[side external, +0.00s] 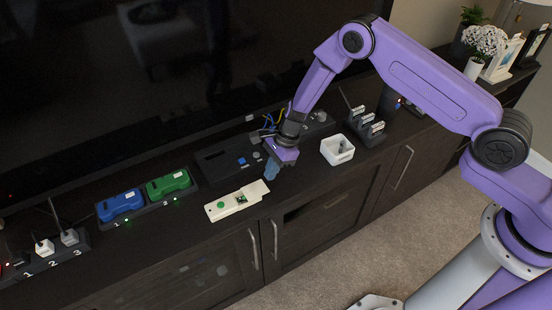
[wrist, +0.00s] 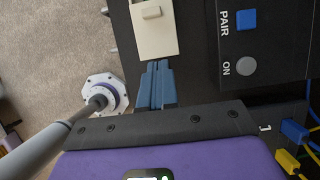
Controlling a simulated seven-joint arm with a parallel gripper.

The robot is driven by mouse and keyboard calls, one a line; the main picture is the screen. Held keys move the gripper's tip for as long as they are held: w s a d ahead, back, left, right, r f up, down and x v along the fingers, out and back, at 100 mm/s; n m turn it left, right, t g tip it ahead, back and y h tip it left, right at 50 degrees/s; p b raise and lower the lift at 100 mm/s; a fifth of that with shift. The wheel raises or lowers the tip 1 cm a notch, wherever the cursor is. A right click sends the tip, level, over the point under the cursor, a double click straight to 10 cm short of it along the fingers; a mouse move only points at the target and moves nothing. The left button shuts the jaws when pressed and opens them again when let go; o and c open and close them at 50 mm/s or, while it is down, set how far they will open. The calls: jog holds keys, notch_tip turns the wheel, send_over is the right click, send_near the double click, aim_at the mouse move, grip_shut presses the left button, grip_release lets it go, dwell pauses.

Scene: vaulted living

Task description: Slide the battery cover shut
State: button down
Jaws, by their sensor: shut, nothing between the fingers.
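A long cream device (side external: 226,209) lies near the front edge of the cabinet top, with a green patch showing in an opening in its middle. A cream cover piece (side external: 257,189) is at its right end, beside the opening. In the wrist view the cover piece (wrist: 154,38) is at the top, with a small raised ridge on it. My gripper (side external: 271,172) has blue fingers, shut and empty, pointing down just beyond the device's right end. In the wrist view the fingertips (wrist: 157,68) are close to the cover's end; I cannot tell if they touch.
A dark console (side external: 214,163) with a blue PAIR button (wrist: 246,19) and a grey ON button (wrist: 246,66) stands behind the device. Blue (side external: 122,204) and green (side external: 168,183) units sit in a dock to the left. A white bin (side external: 337,150) stands right of my gripper.

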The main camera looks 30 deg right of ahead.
aim_at(253, 191)
jog(key=a+f, duration=0.1)
jog(key=a, duration=0.2)
jog(key=shift+f, duration=0.4)
jog(key=shift+a, duration=0.9)
